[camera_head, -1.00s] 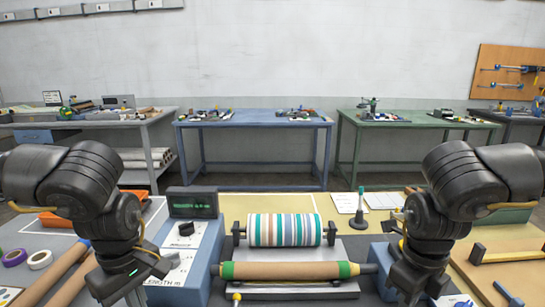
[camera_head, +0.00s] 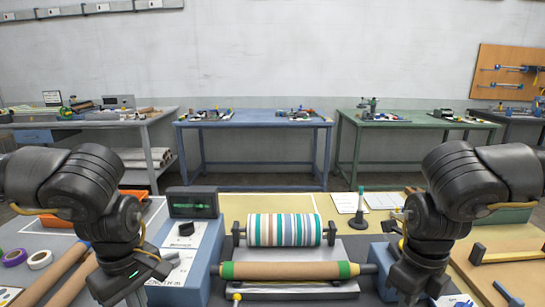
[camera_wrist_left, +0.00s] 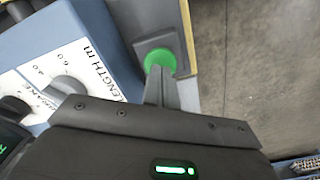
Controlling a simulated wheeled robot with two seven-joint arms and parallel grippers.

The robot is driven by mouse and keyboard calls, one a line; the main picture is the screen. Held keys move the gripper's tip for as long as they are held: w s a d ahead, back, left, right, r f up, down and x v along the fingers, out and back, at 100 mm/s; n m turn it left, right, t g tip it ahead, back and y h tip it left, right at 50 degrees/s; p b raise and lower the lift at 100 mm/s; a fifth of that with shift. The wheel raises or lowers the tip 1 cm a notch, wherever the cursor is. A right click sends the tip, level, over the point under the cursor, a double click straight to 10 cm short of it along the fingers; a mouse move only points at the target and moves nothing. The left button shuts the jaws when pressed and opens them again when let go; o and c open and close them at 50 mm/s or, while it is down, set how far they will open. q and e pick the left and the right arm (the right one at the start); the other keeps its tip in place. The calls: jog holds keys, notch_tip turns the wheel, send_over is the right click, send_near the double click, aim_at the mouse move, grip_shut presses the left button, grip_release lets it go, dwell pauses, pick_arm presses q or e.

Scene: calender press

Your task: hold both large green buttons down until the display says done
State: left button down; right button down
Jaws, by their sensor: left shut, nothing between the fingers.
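A large green button (camera_wrist_left: 160,61) sits in a dark square mount on the left end of the press, in the left wrist view. My left gripper (camera_wrist_left: 159,78) is shut and empty, its fingertips at the button's near edge. They seem to touch it; how far it is pressed I cannot tell. The other green button is hidden in the head view. My right gripper (camera_head: 410,296) is low over the press's right end, its fingertips not clearly visible. The display (camera_head: 193,203) shows green marks too small to read.
The press holds a striped roll (camera_head: 284,230) and, in front, a brown roll (camera_head: 290,270) with green ends. Dark knobs (camera_head: 186,229) stand on the blue control housing at left. Tape rolls (camera_head: 39,260) and brown tubes (camera_head: 65,280) lie farther left.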

pick_arm(q)
jog(key=shift+f, duration=0.65)
pick_arm(e)
jog(key=shift+f, duration=0.85)
